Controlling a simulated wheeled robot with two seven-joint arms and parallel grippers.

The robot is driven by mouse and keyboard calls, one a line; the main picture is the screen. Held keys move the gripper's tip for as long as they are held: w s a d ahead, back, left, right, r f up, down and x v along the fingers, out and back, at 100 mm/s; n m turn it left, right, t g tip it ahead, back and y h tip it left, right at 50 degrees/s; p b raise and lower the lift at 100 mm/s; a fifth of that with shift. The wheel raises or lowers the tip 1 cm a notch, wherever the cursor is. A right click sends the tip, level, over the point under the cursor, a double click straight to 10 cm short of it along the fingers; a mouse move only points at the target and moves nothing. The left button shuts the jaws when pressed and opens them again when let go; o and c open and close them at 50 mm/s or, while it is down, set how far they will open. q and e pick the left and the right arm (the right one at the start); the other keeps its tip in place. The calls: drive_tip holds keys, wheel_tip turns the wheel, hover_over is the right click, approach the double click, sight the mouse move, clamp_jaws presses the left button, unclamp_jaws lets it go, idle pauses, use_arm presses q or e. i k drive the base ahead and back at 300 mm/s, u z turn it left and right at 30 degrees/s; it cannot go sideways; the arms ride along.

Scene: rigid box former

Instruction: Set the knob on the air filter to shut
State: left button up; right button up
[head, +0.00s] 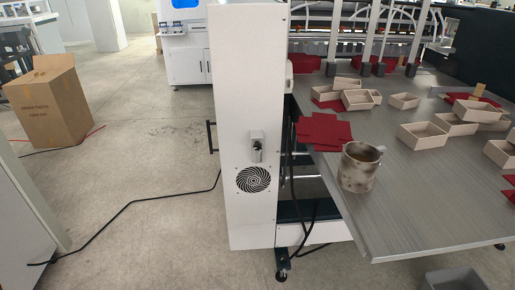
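A small air filter unit (256,137) is mounted on the side of the tall white machine cabinet (245,65), just above a round fan grille. A small dark part that looks like its knob (259,146) sits on the front of the unit. It is too small for me to tell which way the knob is set. Neither of my grippers shows in the head view.
A black fan grille (254,179) is below the unit. A grey worktable (430,215) to the right holds a stained mug (359,167), red sheets (323,131) and several small open boxes. A black cable (135,202) crosses the floor. A cardboard carton (50,105) stands left; the floor between is open.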

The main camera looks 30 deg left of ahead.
sight(258, 146)
drive_tip(key=u, duration=0.4)
drive_tip(key=k, duration=0.5)
drive_tip(key=u, duration=1.45)
drive_tip(key=i, duration=0.8)
drive_tip(key=z, duration=0.35)
